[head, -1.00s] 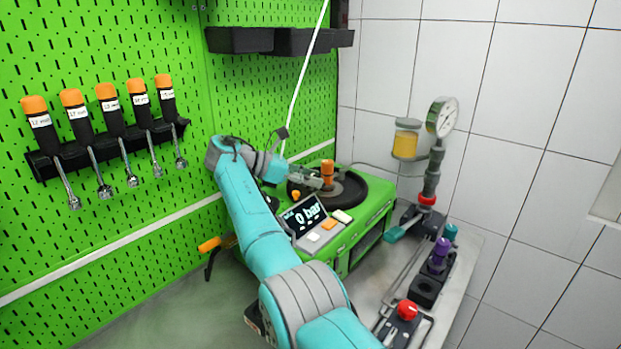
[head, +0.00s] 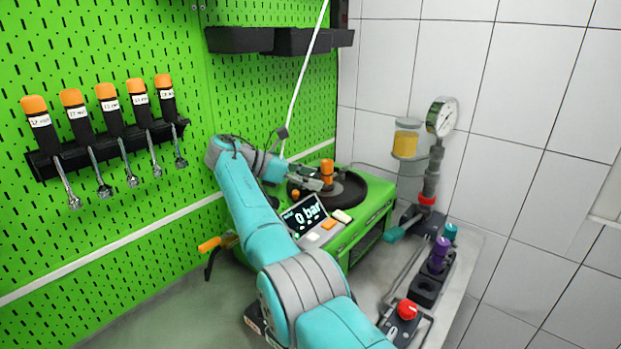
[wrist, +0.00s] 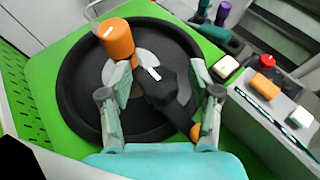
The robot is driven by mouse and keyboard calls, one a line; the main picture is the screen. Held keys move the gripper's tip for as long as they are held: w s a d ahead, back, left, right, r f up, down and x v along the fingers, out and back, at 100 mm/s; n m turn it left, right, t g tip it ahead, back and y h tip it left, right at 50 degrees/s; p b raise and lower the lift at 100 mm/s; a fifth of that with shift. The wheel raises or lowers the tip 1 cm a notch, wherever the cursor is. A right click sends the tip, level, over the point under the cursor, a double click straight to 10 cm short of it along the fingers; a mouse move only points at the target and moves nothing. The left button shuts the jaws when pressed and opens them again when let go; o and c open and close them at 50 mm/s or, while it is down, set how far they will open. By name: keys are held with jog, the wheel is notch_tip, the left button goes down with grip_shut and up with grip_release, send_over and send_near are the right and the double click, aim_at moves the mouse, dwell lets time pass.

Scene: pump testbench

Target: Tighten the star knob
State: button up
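The star knob seems to be the black lobed knob (wrist: 158,84) with a white mark, seen on the round black plate in the wrist view. My gripper (wrist: 160,68) is open, with one finger on each side of the knob. A gap shows between the fingers and the knob, so I see no grip on it. An orange cylinder (wrist: 116,40) stands just beyond the left finger; it also shows in the head view (head: 327,172). In the head view my gripper (head: 312,184) is at the plate on the green bench unit (head: 372,213), and the knob is hidden or too small to tell.
A display panel reading 0 bar (head: 304,214), with buttons, sits in front of the plate. A pressure gauge (head: 442,117), a purple-topped fitting (head: 440,252) and a red knob (head: 407,309) stand to the right. A green pegboard (head: 110,220) bounds the left.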

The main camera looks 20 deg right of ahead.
aim_at(311, 176)
jog(key=shift+r, duration=0.1)
notch_tip(311, 176, up, 10)
jog(key=shift+f, duration=0.1)
dwell(0.4)
